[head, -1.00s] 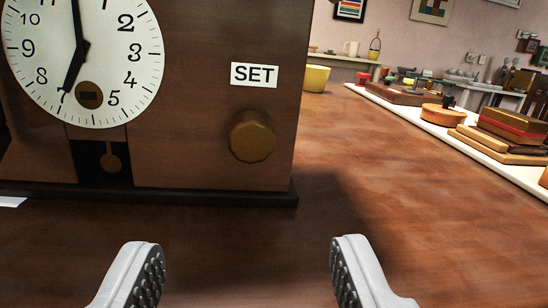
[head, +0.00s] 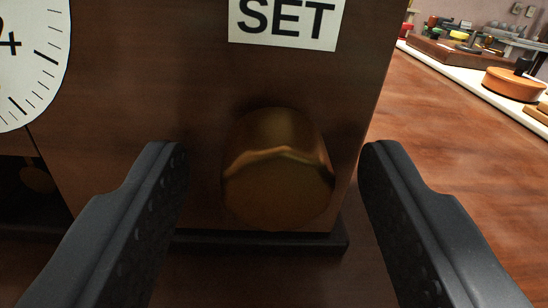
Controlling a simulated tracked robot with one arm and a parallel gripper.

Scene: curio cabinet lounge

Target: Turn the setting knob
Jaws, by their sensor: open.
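The setting knob (head: 278,180) is a faceted brass-coloured knob on the front of a dark wooden clock (head: 150,90). It sits below a white label (head: 287,20) reading SET. My gripper (head: 272,165) is open, with one dark finger to the left of the knob and one to the right. Gaps show between both fingers and the knob in the picture; I cannot tell how far the fingertips reach along its depth. Part of the white clock dial (head: 28,60) shows at the upper left.
The clock's dark base ledge (head: 260,243) runs below the knob. Reddish wooden table surface (head: 450,170) is clear to the right. Beyond it, a white strip (head: 470,75) bears several items, including a round orange-brown box (head: 513,85).

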